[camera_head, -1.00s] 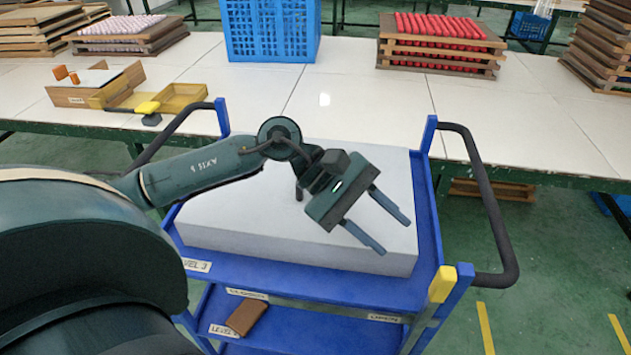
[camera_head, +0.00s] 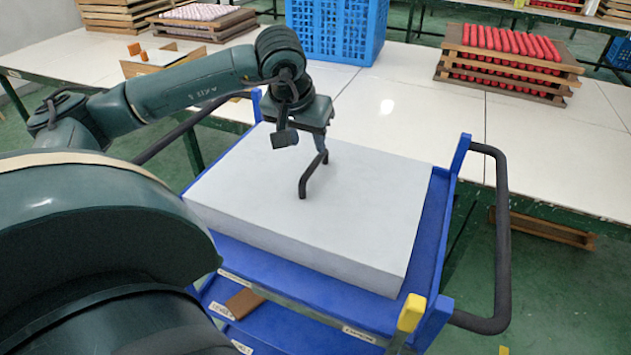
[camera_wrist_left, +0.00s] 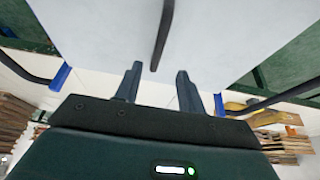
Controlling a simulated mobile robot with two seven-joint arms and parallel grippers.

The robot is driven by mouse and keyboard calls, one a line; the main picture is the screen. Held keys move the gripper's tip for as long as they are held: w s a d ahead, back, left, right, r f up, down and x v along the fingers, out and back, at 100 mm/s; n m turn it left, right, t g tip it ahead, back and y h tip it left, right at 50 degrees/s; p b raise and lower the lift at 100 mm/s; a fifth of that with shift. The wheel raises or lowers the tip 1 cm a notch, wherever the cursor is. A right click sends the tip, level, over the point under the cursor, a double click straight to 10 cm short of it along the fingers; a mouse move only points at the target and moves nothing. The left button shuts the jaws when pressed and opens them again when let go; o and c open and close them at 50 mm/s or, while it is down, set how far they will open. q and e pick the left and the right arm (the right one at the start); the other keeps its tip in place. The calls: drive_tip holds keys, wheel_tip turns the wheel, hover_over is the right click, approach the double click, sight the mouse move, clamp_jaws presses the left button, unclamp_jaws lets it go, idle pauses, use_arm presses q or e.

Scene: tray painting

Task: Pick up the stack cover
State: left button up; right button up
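The stack cover (camera_head: 370,205) is a large pale grey slab-like box lying on the blue cart. A dark bent handle (camera_head: 303,184) stands up from its top. My left gripper (camera_head: 321,146) points down over the far end of this handle. In the left wrist view, the left gripper (camera_wrist_left: 160,68) is open, its two fingers apart. The handle also shows there (camera_wrist_left: 163,35), its near end lined up with the gap between the fingertips. I cannot tell whether it is inside the gap or just below it. My right gripper is not in view.
The blue cart (camera_head: 440,235) has black side handles (camera_head: 503,240) and a brown block (camera_head: 243,303) on a lower level. Behind stands a white-topped table (camera_head: 430,100) with a blue crate (camera_head: 335,28) and red items on stacked wooden trays (camera_head: 510,62).

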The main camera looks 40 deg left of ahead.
sight(314, 162)
use_arm(q)
drive_tip(key=p+x, duration=0.1)
drive_tip(key=x, duration=0.8)
drive_tip(key=shift+s+d+f, duration=0.1)
drive_tip(key=shift+d+f, duration=0.1)
drive_tip(key=shift+f, duration=0.05)
clamp_jaws()
drive_tip(key=shift+r, duration=0.15)
idle(1.0)
